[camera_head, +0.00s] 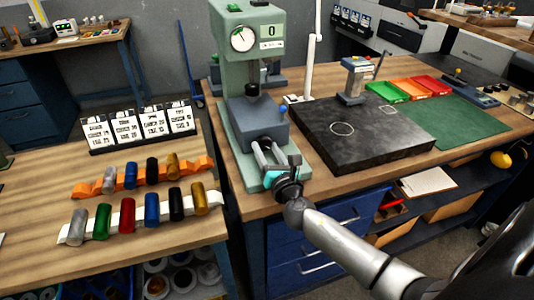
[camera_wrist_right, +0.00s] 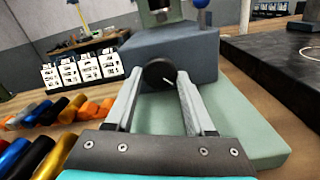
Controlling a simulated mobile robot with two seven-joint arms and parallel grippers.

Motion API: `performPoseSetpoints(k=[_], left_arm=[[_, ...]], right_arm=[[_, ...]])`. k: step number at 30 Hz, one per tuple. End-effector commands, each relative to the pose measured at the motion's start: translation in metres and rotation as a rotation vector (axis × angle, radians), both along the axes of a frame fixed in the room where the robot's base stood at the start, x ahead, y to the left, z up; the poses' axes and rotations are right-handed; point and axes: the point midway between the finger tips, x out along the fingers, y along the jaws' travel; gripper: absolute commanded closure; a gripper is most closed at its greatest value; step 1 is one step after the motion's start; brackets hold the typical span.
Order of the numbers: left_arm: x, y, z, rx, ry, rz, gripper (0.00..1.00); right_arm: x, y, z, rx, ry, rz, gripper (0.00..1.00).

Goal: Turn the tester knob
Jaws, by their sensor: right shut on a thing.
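The tester (camera_head: 247,60) is a green machine with a round dial and a small display reading 0, standing on the workbench. A grey-blue block (camera_head: 260,125) sits on its green base plate. The tester knob (camera_wrist_right: 158,74) is a dark round disc with a light mark, on the front of that block in the right wrist view. My right gripper (camera_wrist_right: 160,77) is shut on the knob, one finger on each side of it. In the head view my right gripper (camera_head: 264,149) reaches the block's front and hides the knob. My left gripper is not in view.
Coloured cylinders lie on orange and white racks (camera_head: 130,222) on the left table, with cards (camera_head: 140,127) behind. A black plate (camera_head: 360,133) lies right of the tester, near a green mat (camera_head: 465,130) and coloured trays (camera_head: 420,87). A blue-topped lever (camera_wrist_right: 201,8) rises behind the block.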

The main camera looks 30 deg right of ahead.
Motion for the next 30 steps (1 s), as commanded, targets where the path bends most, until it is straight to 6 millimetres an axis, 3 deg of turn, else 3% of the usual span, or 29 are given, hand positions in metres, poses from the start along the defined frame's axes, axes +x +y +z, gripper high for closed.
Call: performPoseSetpoints(k=[7, 8, 15, 24, 30], left_arm=[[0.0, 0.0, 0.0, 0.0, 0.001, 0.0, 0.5], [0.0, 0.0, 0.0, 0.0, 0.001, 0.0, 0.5], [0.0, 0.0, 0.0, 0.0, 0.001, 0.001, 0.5], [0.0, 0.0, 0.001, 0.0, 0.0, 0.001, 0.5], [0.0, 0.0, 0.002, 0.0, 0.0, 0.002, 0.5]], right_arm=[[0.0, 0.0, 0.0, 0.006, 0.0, -0.001, 1.0], [0.0, 0.0, 0.0, 0.005, 0.0, -0.001, 0.44], [0.0, 0.0, 0.0, 0.004, 0.0, 0.0, 0.18], [-0.002, 0.0, 0.0, 0.003, 0.001, 0.0, 0.18], [-0.02, 0.005, -0.001, 0.004, 0.002, 0.001, 0.18]])
